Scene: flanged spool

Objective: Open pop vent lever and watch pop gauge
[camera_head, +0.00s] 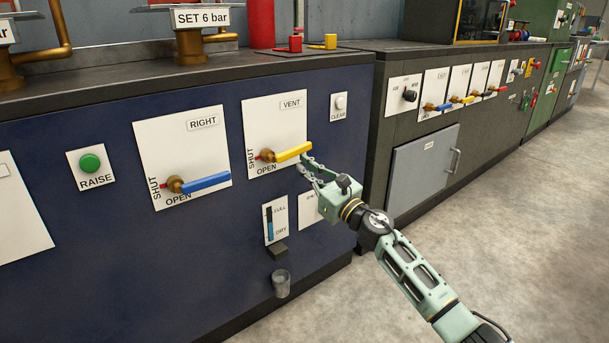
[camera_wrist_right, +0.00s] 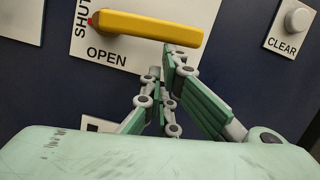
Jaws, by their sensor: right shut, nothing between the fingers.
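The yellow vent lever (camera_head: 292,152) is on a white plate (camera_head: 262,110) marked VENT, SHUT and OPEN, on the blue cabinet front. It lies near horizontal, over the OPEN word, its free end to the right and slightly up. In the right wrist view the yellow lever (camera_wrist_right: 150,27) lies across the top, above OPEN. My right gripper (camera_head: 305,164) is shut and empty, its fingertips just below the lever's free end; I cannot tell whether they touch it. The fingers also show in the wrist view (camera_wrist_right: 168,75). My left gripper is not in view. No gauge labelled pop is readable.
A blue lever (camera_head: 205,182) on the RIGHT plate is to the left, with a green RAISE button (camera_head: 90,163) beyond. A CLEAR button (camera_head: 340,103) is to the right. The floor at right is free.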

